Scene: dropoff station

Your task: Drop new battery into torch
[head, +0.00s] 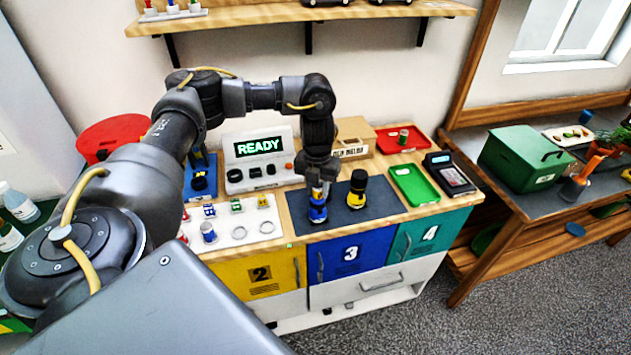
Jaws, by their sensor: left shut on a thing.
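My left gripper (318,183) comes down from above over the dark mat (382,206) on the bench. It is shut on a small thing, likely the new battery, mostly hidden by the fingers. Directly below the fingertips stands an upright blue cylinder with yellow bands (317,213), which looks like the torch body. I cannot tell whether the held thing is inside its mouth or just above it. To the right on the same mat stands a black and yellow part (357,189), which looks like the torch head, apart from the body. My right gripper is not in view.
A white tray (250,236) with a blue cylinder (208,232) and several small parts lies to the left. A READY display (260,150) stands behind. A green tray (414,185), a red tray (402,139) and a card-reader-like device (449,173) are at the right.

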